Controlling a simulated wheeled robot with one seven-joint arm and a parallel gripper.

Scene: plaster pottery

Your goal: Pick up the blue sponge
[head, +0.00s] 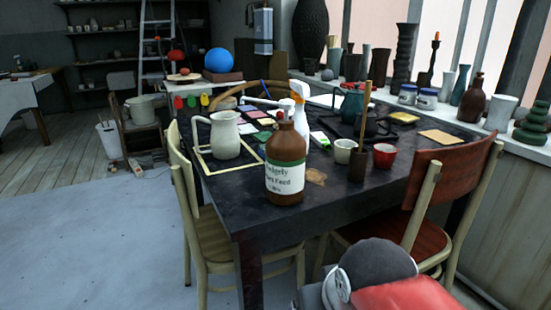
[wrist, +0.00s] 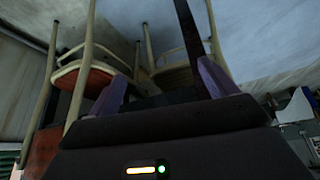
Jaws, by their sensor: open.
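I cannot clearly make out a blue sponge in either view. Small flat coloured pieces (head: 262,136) lie on the dark table (head: 222,205) behind the brown bottle, too small to tell apart. A green-and-white block (head: 320,140) lies right of the spray bottle, and a yellow flat piece (head: 403,118) lies at the back right. My gripper (wrist: 160,88) shows in the wrist view with two purple fingers spread apart and nothing between them. In the head view my arm is low at the front right, with the gripper not visible.
A brown bottle (head: 285,172), cream jug (head: 226,138), spray bottle (head: 300,108), white cup (head: 344,151) and red cup (head: 384,155) crowd the table. A pale chair (head: 196,190) and a red-backed chair (head: 440,175) flank it. The floor (head: 90,240) at left is clear.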

